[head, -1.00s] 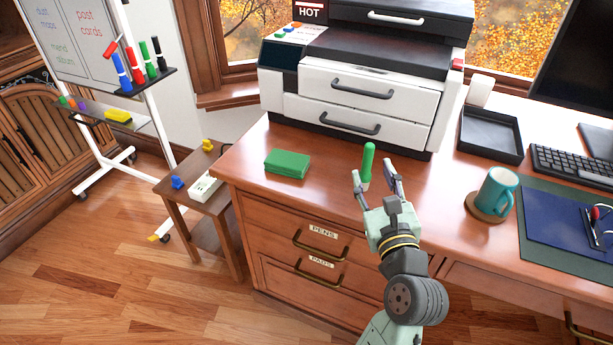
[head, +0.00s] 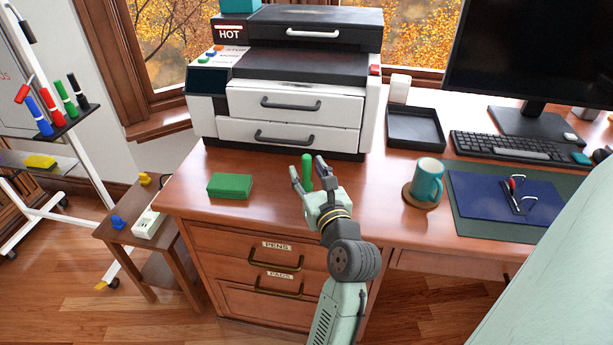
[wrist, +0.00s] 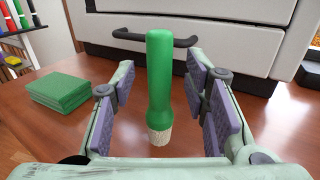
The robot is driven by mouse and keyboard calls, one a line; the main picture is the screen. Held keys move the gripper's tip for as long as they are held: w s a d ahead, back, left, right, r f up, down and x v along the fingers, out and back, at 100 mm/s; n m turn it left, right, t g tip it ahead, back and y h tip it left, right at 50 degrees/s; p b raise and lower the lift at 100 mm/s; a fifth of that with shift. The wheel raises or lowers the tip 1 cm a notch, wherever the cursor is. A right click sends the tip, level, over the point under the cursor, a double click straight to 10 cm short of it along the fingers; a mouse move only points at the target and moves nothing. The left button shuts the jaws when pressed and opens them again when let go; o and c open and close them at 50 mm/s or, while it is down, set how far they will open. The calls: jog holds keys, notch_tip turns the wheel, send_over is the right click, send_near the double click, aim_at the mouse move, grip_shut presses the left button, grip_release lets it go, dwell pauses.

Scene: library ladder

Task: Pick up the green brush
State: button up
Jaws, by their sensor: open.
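The green brush (head: 307,172) stands upright on the desk in front of the printer, its green handle up and its pale bristle end down. In the wrist view the brush (wrist: 159,85) stands between the two open fingers, with a gap on each side. My gripper (head: 308,178) is open and empty, low over the desk at the brush; its purple pads also show in the wrist view (wrist: 160,105). In the head view the fingers partly hide the lower brush.
A white and black printer (head: 290,110) stands close behind the brush. A green pad stack (head: 230,186) lies to the left. A teal mug (head: 427,182) on a coaster and a black tray (head: 415,128) are to the right. The desk front between pads and gripper is clear.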

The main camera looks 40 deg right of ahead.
jog(key=shift+w+d, duration=0.2)
jog(key=shift+w, duration=0.35)
jog(key=shift+c, duration=0.5)
grip_shut()
